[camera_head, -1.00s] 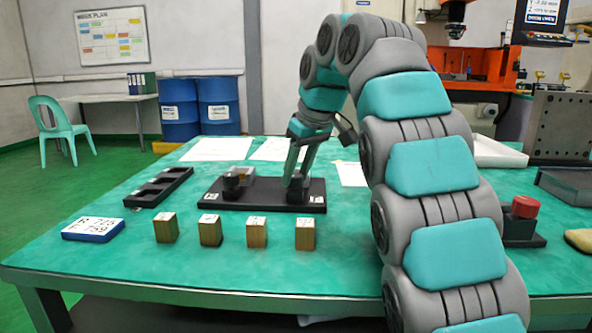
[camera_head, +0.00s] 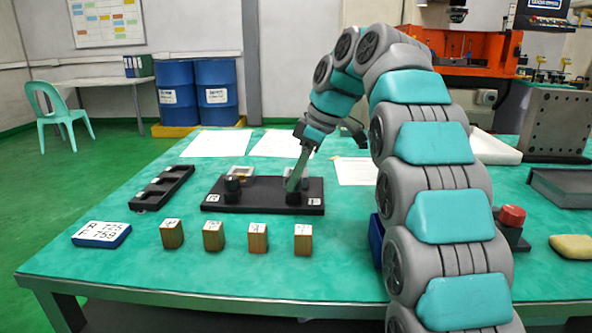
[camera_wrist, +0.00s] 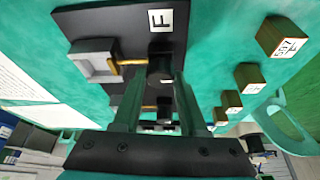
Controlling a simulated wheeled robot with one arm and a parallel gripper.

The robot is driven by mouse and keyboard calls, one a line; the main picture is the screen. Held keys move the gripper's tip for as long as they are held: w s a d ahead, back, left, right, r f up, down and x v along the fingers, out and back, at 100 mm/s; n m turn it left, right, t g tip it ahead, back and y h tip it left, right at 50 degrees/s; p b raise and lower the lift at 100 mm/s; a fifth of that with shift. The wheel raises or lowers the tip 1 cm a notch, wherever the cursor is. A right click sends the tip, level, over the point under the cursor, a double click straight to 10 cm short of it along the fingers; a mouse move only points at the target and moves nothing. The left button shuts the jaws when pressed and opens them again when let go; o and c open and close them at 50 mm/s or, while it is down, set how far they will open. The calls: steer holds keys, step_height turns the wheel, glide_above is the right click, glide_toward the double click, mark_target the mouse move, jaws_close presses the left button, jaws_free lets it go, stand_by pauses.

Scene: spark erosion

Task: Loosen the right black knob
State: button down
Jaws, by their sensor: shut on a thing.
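A black base plate (camera_head: 262,208) lies on the green table with a label near each end. The right black knob (camera_head: 293,198) stands towards its right end, partly hidden by my gripper (camera_head: 294,187). The wrist view shows this knob (camera_wrist: 160,72) between the tips of my gripper (camera_wrist: 161,82), which is shut on it. The fingers come in tilted. The left black knob (camera_head: 232,186) stands near the plate's other end, apart from my gripper. A grey block (camera_wrist: 95,62) with a brass-coloured rod (camera_wrist: 130,63) sits beside the right knob. The knob's thread is hidden.
A black slotted tray (camera_head: 162,188) lies left of the plate. Several wooden blocks (camera_head: 213,237) stand in front, with a blue-edged number sign (camera_head: 101,234) at left. Paper sheets (camera_head: 217,143) lie behind. A red button (camera_head: 512,215) is at right, beyond my arm.

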stand_by(0.4)
steer(key=shift+c, duration=2.2)
jaws_free()
steer(key=shift+s+r, duration=0.1)
steer(key=shift+r, duration=0.05)
